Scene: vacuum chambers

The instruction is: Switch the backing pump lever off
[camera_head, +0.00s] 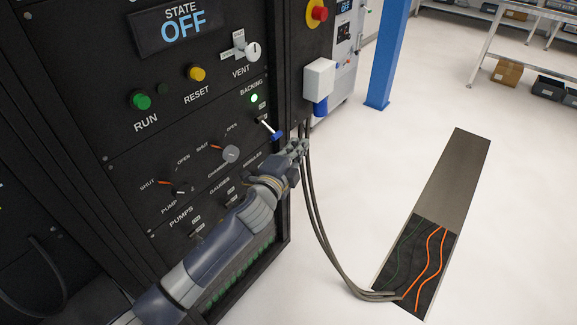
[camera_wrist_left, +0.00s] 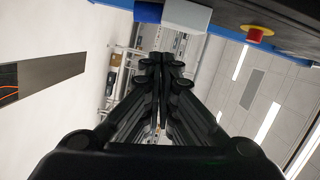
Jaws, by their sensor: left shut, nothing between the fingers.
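The backing pump lever (camera_head: 270,130) is a short light stick with a blue tip, under the BACKING label on the black panel. A green lamp (camera_head: 254,98) glows just above it. The lever slants down and to the right. My left gripper (camera_head: 301,147) is shut and empty, just right of and slightly below the lever's blue tip. I cannot tell whether it touches the tip. In the left wrist view the closed fingers (camera_wrist_left: 166,62) point away from the camera, and the lever does not show there. My right gripper is not in view.
Above are the VENT knob (camera_head: 253,51), the yellow RESET button (camera_head: 196,72) and the green RUN button (camera_head: 141,101). A white box (camera_head: 319,78) juts out at the cabinet's right edge. Cables (camera_head: 318,210) hang beside my gripper to a floor channel (camera_head: 455,190). The floor to the right is open.

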